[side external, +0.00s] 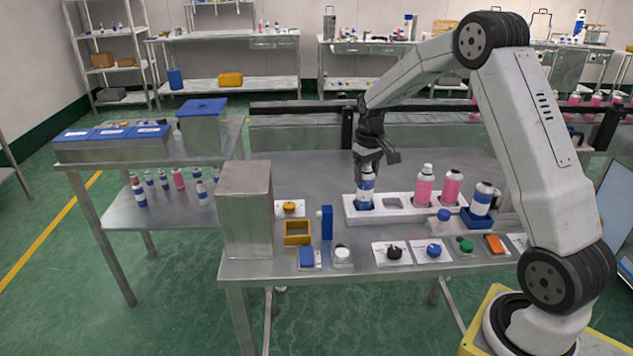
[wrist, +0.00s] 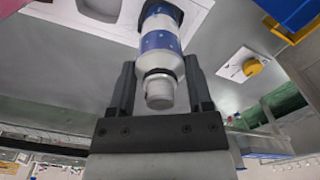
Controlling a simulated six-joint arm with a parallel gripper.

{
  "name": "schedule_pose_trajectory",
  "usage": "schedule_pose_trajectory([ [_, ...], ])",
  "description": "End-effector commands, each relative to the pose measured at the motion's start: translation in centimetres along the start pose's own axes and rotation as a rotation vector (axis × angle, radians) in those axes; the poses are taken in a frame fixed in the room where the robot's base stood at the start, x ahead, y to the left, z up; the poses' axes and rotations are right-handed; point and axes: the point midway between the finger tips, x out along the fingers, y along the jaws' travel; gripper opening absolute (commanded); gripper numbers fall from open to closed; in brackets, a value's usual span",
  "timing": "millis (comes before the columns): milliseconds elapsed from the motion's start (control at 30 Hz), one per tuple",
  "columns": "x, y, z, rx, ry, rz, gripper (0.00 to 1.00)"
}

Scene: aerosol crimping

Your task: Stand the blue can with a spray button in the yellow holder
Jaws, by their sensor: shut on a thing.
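My gripper (side external: 367,160) is shut on a blue-and-white can (side external: 366,190), gripping it near its top. The can is upright at the left slot of the white rack (side external: 408,216); I cannot tell whether its base is clear of the slot. In the wrist view my gripper (wrist: 160,88) has a finger on each side of the can (wrist: 161,42), with its pale top (wrist: 160,92) between them. The yellow holder (side external: 297,232) is an empty square frame on the table, left of the rack. Part of it shows at the wrist view's upper right (wrist: 298,32).
Two pink cans (side external: 425,185) stand in the rack, with an empty slot left of them. Another blue-and-white can (side external: 482,198) stands in a blue holder at right. A blue block (side external: 327,222) stands between yellow holder and rack. A tall metal box (side external: 246,210) is at left.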

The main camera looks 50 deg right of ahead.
Motion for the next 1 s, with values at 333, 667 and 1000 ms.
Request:
schedule_pose_trajectory([
  [333,-1.6,0.0,0.0,0.000,0.002,0.000,0.27],
  [667,-3.0,0.0,0.0,0.000,0.002,0.000,0.27],
  [1000,-3.5,0.0,0.0,0.000,0.001,0.000,0.27],
])
